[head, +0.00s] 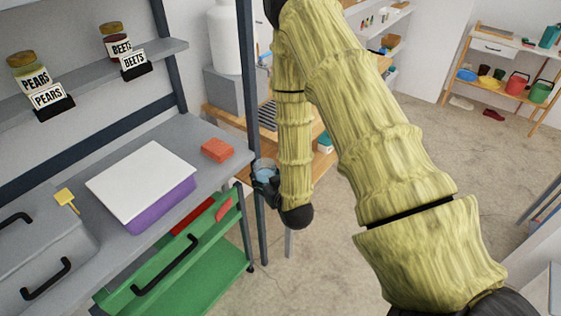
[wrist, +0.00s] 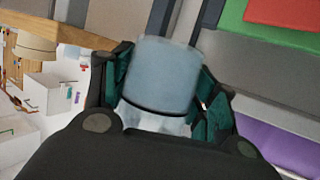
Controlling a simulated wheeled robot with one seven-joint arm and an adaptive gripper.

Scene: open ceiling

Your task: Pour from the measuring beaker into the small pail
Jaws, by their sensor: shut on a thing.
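My gripper (head: 266,184) is shut on the measuring beaker (head: 263,168), a clear vessel with a pale blue tint. In the head view it is beyond the grey counter's right end, by a dark post. In the wrist view the beaker (wrist: 163,75) sits between the two dark teal fingers (wrist: 165,100). Its contents are not clear to me. I cannot tell which vessel is the small pail.
The grey counter (head: 150,140) holds a white-lidded purple box (head: 145,185) and a red block (head: 217,150). A green cart (head: 190,275) stands beneath. A wooden table (head: 305,150) is behind my arm. Open floor (head: 430,120) lies to the right, towards the far shelf.

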